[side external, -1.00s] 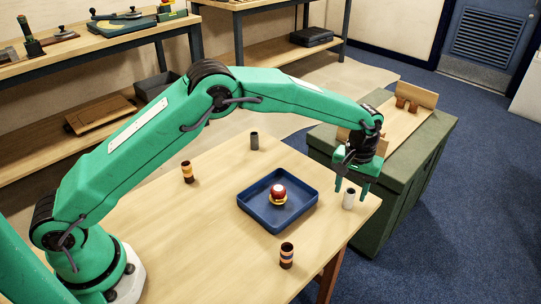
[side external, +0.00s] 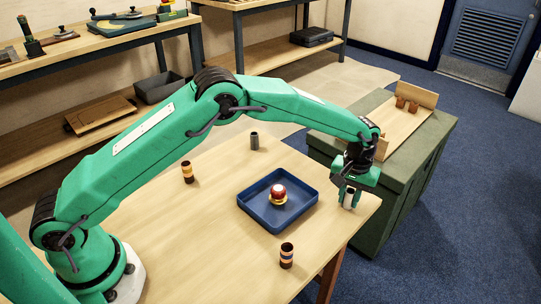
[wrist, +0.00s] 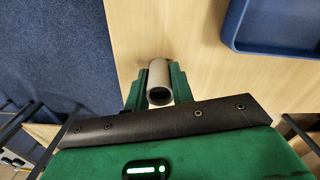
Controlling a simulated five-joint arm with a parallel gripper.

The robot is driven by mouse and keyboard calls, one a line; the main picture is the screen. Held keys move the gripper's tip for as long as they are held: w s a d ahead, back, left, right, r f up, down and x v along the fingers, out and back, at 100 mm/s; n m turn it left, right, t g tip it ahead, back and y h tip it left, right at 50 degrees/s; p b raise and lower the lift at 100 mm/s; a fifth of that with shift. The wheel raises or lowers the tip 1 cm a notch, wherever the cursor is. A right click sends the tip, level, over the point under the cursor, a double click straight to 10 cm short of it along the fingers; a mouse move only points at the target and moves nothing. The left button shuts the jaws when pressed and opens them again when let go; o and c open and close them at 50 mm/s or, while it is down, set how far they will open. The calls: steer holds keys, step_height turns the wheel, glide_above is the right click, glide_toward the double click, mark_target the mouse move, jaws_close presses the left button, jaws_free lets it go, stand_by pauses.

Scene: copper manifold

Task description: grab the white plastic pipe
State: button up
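The white plastic pipe (side external: 349,199) stands upright near the right corner of the table. My gripper (side external: 350,199) is lowered around it, with a finger on each side. In the wrist view the pipe (wrist: 160,80) sits between the two green fingers (wrist: 160,84), its round dark opening facing the camera. No clear gap shows between the fingers and the pipe's sides, so the gripper looks shut on it. The pipe's foot is hard to see, but it appears to be still at table level.
A blue tray (side external: 248,207) holding a red-topped yellow piece (side external: 278,194) lies left of the pipe. A grey cylinder (side external: 254,141) and two banded cylinders (side external: 187,172) (side external: 287,256) stand around the tray. A green chest (side external: 400,193) stands beyond the table's right edge.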

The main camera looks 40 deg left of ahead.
mark_target(350, 193)
steer(key=c, duration=0.3)
steer(key=shift+r, duration=0.1)
steer(key=shift+r, duration=0.8)
step_height(350, 193, up, 2)
steer(key=shift+r, duration=0.15)
steer(key=s+d+r, duration=0.2)
steer(key=s, duration=0.1)
steer(key=s+d+r, duration=0.2)
steer(key=s, duration=0.1)
steer(key=s+d+r, duration=0.3)
steer(key=shift+s, duration=0.2)
steer(key=shift+a, duration=0.15)
